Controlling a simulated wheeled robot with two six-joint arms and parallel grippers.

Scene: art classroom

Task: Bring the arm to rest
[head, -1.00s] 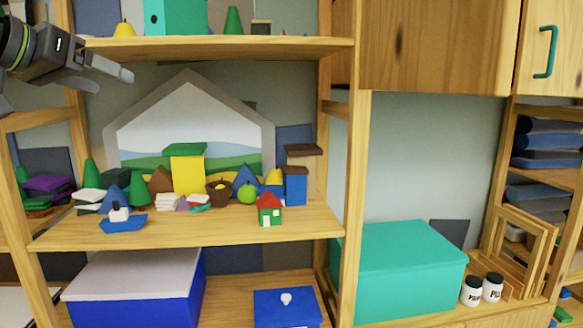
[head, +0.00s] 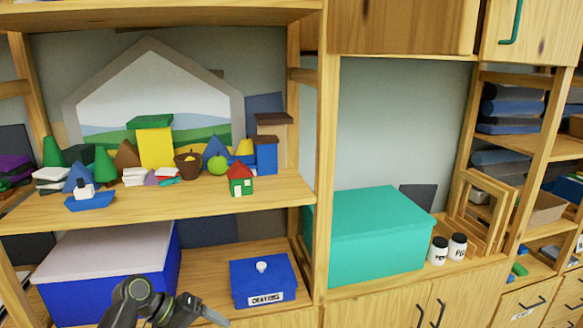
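My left gripper (head: 203,310) shows at the bottom edge of the head view, with part of its dark grey arm (head: 145,302) to its left. It is in front of the lower shelf, between the blue box with the pale lid (head: 105,262) and the small blue crayons box (head: 263,281). Its lower part is cut off by the picture edge, so I cannot tell how far its fingers are apart. I see nothing held in it. My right gripper is not in view.
The middle shelf (head: 150,208) bears a blue boat (head: 90,201), a small red-roofed house (head: 240,180) and several blocks. A teal box (head: 375,240), two labelled jars and wooden frames stand at the right. The shelf's upright post (head: 321,150) stands near the middle.

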